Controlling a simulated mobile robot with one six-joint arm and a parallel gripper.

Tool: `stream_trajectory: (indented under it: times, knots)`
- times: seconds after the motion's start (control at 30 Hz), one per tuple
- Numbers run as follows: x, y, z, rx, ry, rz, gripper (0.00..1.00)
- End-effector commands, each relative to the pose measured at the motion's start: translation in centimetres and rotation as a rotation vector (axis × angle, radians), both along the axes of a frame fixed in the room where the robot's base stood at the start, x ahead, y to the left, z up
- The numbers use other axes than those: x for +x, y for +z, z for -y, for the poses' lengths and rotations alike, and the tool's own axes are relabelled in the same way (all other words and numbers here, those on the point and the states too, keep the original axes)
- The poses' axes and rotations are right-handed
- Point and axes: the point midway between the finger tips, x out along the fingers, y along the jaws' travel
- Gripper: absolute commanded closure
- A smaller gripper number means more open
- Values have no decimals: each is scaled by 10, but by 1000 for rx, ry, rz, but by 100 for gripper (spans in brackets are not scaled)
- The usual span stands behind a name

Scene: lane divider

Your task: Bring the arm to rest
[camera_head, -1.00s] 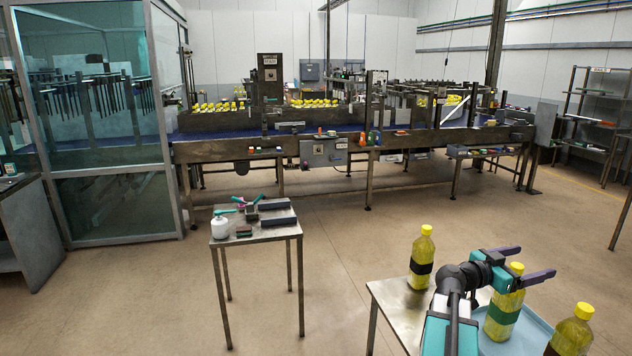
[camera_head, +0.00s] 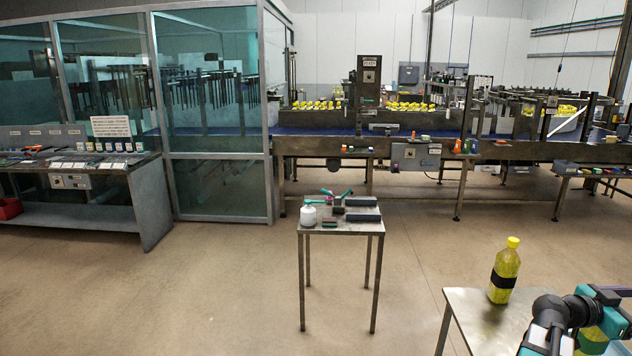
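My arm reaches in from the bottom right corner over a small metal table (camera_head: 468,303). My gripper (camera_head: 618,292) is at the right edge, and its fingertips are cut off by the frame, so I cannot tell whether it is open or shut. A yellow bottle with a black label (camera_head: 505,268) stands upright on that table, left of and behind my gripper, apart from it. Part of another yellow bottle (camera_head: 592,336) shows below my wrist, mostly hidden by the arm.
A small steel table (camera_head: 345,228) with a white jar (camera_head: 308,215) and tools stands mid-floor. A conveyor line (camera_head: 520,150) runs along the back. A glass enclosure (camera_head: 215,185) and a workbench (camera_head: 150,205) are at the left. The floor between is clear.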

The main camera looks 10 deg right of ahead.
Motion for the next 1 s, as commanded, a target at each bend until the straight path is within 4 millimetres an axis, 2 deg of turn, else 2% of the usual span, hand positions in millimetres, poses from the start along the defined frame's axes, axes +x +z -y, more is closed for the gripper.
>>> stream_trajectory:
  times: [0.27,0.57,0.77,1.0]
  knots:
    - [21,-28,-14,80,27,-28,19]
    - [66,-78,-50,226,99,-89,19]
    - [116,-136,-103,395,204,-175,19]
    - [169,-206,-185,605,361,-308,19]
